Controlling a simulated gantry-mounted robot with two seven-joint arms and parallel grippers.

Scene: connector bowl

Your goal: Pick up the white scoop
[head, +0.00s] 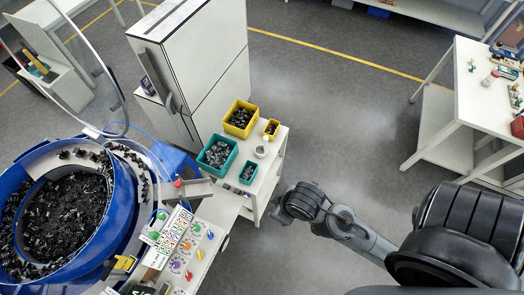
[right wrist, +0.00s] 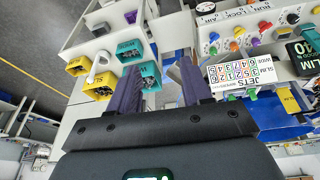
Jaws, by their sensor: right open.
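A small white piece that looks like the scoop (head: 261,151) is on the white cart, beside the bins; its shape is hard to tell in the head view. In the right wrist view the white scoop (right wrist: 99,65) shows at the left, by the yellow bins, with a curved handle-like part. My right gripper (right wrist: 160,78) is open, and I see nothing held between its fingers. In the head view my right gripper (head: 278,205) is at the cart's right edge, below and right of the scoop, apart from it. My left gripper is not in view.
The white cart (head: 268,178) also holds a large yellow bin (head: 240,118), a small yellow bin (head: 271,128) and teal bins (head: 217,154) of dark parts. A blue bowl feeder (head: 122,200) and a control panel (head: 185,250) stand left. A white cabinet (head: 190,60) stands behind.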

